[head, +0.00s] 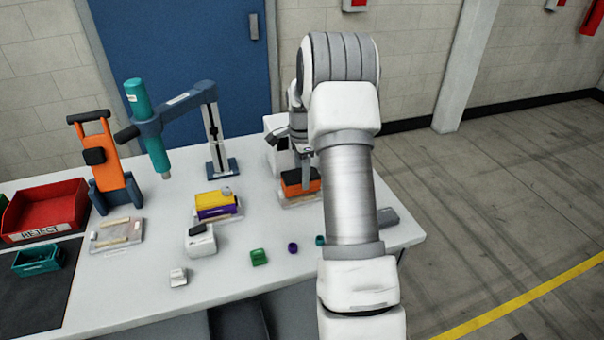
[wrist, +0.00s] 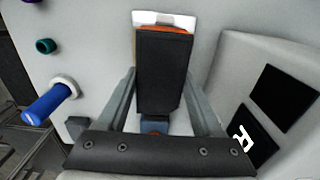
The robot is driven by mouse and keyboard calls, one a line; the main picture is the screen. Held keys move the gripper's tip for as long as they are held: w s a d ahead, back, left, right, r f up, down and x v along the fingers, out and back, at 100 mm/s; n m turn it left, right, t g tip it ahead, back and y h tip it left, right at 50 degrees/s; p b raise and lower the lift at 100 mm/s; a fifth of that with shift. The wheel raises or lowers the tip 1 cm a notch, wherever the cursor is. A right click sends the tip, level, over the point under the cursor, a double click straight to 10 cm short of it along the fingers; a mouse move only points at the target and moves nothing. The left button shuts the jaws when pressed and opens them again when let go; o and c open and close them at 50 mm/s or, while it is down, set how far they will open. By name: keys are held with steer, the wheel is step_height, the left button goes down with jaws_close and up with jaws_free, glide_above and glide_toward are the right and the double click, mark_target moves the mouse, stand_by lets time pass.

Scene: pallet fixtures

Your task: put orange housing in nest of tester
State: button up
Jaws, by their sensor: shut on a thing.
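The orange housing (head: 314,187), a block with a dark face, is at the back right of the table in the head view. In the wrist view its dark face (wrist: 165,72) fills the space between the fingers, with an orange edge at the top. My gripper (head: 303,178) is shut on it, also in the wrist view (wrist: 167,85). A pale plate (head: 290,203) shows under the housing; I cannot tell whether the housing touches it or is seated. A white box with dark panels, perhaps the tester (head: 274,125), stands behind, partly hidden by my arm; it also shows in the wrist view (wrist: 235,75).
A yellow and purple block (head: 214,203) sits on a plate to the left. A white device (head: 201,240), a green part (head: 258,257) and a purple ring (head: 293,247) lie in front. A teal tool on a blue arm (head: 180,105), an orange stand (head: 112,160) and a red bin (head: 45,210) stand left.

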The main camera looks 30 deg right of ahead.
steer(key=shift+f+b, duration=0.4)
steer(key=shift+f, duration=0.25)
stand_by(0.7)
steer(key=o, duration=1.5)
step_height(320, 180, up, 18)
steer(key=shift+f+p, duration=0.25)
steer(key=shift+p, duration=0.2)
